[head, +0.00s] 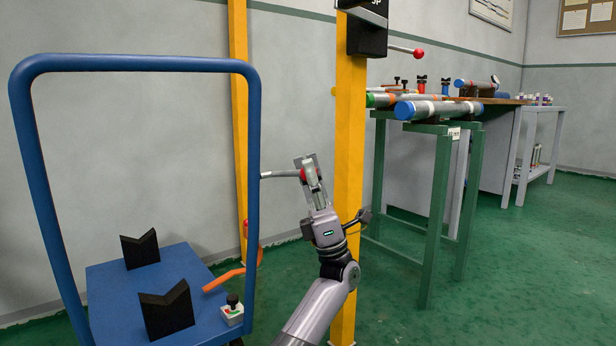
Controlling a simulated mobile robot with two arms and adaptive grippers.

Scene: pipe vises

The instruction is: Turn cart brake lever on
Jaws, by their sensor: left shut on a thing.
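The blue cart (190,262) stands at the left with its tall blue push handle upright. An orange lever (224,280) shows at the deck's right edge, beside a small box with a black knob (232,312). A grey rod lever (280,174) with a red ball end (303,174) reaches right from behind the handle's right post; where it is mounted is hidden. My left gripper (308,168) is shut on this red-ended lever, in front of the yellow post. I cannot tell which lever is the cart brake. My right gripper is not in view.
A yellow post (347,130) stands close behind my left arm, with another (238,120) further left. Green stands (440,205) hold pipes (438,108) at the right, before a workbench (500,150). Green floor at the lower right is clear.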

